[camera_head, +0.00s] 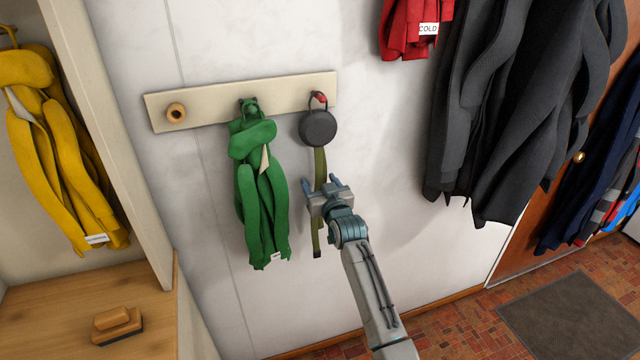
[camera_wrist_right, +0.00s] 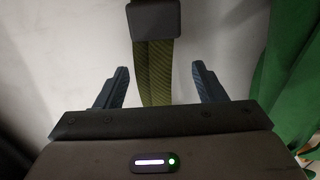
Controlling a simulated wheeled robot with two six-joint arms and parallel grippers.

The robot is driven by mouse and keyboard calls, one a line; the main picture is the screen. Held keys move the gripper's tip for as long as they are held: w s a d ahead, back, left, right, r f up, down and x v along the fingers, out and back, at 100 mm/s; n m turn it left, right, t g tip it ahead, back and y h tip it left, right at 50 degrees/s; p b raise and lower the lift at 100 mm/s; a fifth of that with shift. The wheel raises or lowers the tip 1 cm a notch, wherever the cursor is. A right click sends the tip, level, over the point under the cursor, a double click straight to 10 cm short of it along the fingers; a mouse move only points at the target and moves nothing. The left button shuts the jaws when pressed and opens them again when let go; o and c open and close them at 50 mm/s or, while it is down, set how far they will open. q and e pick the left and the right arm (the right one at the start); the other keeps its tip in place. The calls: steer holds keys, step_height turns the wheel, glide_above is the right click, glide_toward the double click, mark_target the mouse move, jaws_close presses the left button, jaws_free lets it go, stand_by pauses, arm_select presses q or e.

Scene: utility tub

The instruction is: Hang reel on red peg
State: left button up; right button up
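The reel (camera_head: 318,127) is a dark round case with a loop at its top and an olive strap (camera_head: 320,170) hanging below it. Its loop hangs around the red peg (camera_head: 319,97) at the right end of the cream rail. My right gripper (camera_head: 322,186) is below the reel, in front of the strap. In the right wrist view the case's lower part (camera_wrist_right: 154,18) shows at the top, and the two blue fingers (camera_wrist_right: 164,84) stand apart on either side of the strap, touching nothing visible. My left gripper is not in view.
A green garment (camera_head: 260,190) hangs from the rail's middle peg, left of my right gripper. A wooden peg (camera_head: 175,113) at the rail's left end is bare. Dark coats (camera_head: 520,110) hang at the right. Bare wall lies between the reel and the coats.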

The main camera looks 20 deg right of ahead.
steer(key=shift+s, duration=0.1)
steer(key=shift+s, duration=0.25)
steer(key=s+b, duration=0.3)
steer(key=s, duration=0.7)
step_height(320, 180, down, 24)
steer(key=s+d+g, duration=0.2)
steer(key=s+g, duration=0.1)
steer(key=g, duration=0.1)
steer(key=s+d+f+g, duration=0.1)
steer(key=s+f+g, duration=0.1)
steer(key=s+f, duration=0.65)
steer(key=s+d+f+g+h, duration=0.1)
steer(key=s+f+g, duration=0.35)
steer(key=f, duration=0.75)
steer(key=s+d+f, duration=0.1)
steer(key=s+f, duration=0.8)
steer(key=f, duration=0.1)
steer(key=s+d+f+g, duration=0.1)
steer(key=s+f, duration=0.3)
steer(key=s, duration=0.7)
steer(key=s+d+f+g, duration=0.1)
steer(key=s+f+g, duration=0.2)
steer(key=s, duration=0.9)
steer(key=s+d+f+g, duration=0.1)
steer(key=s+f+g, duration=0.1)
steer(key=s+f, duration=0.5)
steer(key=s, duration=0.4)
steer(key=shift+s+d+f, duration=0.25)
steer(key=shift+s+d, duration=0.05)
steer(key=shift+s, duration=0.05)
